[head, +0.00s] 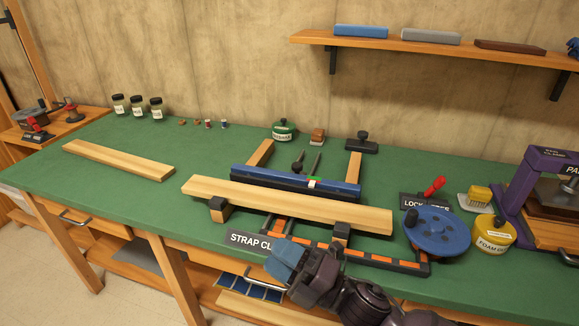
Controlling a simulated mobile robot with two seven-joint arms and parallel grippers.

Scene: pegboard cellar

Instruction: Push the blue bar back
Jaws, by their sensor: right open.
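The blue bar (330,189) lies across the strap clamp frame on the green bench, with a small green, white and red mark near its middle. A long pale board (290,206) lies in front of it, resting on dark and wooden blocks, and hides part of its lower front. My right gripper (281,259) comes in from the bottom at the bench's front edge. It is open, in front of the board and apart from the bar, and covers part of the "STRAP CL..." label (249,242). My left gripper is not in view.
A blue round wheel (438,231) and a yellow tin (493,235) stand right of the clamp, with a purple press (533,185) beyond. A green-lidded jar (284,130) stands behind. A loose board (118,158) lies at left; the bench between is mostly clear.

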